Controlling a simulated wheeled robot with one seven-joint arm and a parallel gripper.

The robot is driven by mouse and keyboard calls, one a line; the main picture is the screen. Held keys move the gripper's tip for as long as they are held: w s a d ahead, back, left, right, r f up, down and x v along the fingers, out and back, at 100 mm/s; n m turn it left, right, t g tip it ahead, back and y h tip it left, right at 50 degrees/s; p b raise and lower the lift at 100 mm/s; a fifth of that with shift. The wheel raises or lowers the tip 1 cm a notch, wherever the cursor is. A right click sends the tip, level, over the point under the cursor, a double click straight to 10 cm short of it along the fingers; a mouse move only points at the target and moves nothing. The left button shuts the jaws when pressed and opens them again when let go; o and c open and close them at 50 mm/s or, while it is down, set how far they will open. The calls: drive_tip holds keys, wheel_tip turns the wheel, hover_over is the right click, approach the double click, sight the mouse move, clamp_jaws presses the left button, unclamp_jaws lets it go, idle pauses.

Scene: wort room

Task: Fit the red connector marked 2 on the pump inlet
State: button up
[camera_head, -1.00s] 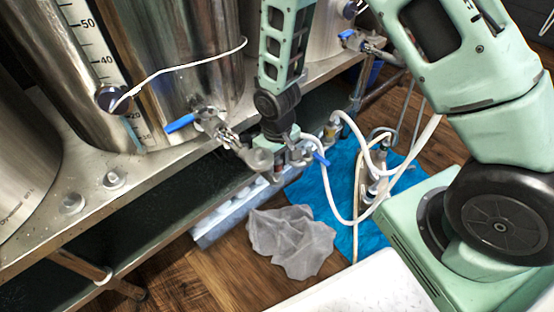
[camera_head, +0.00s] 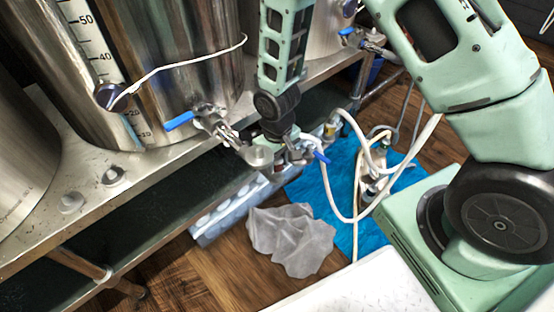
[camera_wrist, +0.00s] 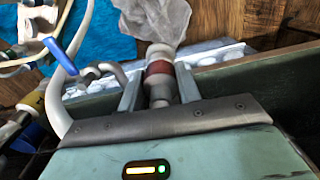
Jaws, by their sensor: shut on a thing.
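My gripper (camera_wrist: 159,88) is shut on a connector with a dark red band (camera_wrist: 159,69); a finger stands on each side of it. A wider grey metal end of the connector points away from my palm. The mark on the connector is not readable. In the head view my gripper hangs below the black wrist joint, just right of the kettle's valve, and is partly hidden. A metal pump-like unit (camera_head: 371,183) with hoses stands on the blue mat (camera_head: 340,225), right of my gripper and apart from it. Its inlet cannot be made out.
A steel kettle with a blue-handled valve (camera_head: 180,121) stands on the metal bench (camera_head: 165,165). White hoses (camera_head: 326,190) loop close to my gripper's right. A crumpled clear bag (camera_head: 290,240) lies on the wooden floor beside a pale tray (camera_head: 215,220).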

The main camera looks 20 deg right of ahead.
drive_tip(key=shift+f+b, duration=0.55)
drive_tip(key=shift+f, duration=0.4)
drive_tip(key=o, duration=1.1)
drive_tip(key=shift+o, duration=0.2)
drive_tip(key=shift+r, duration=0.15)
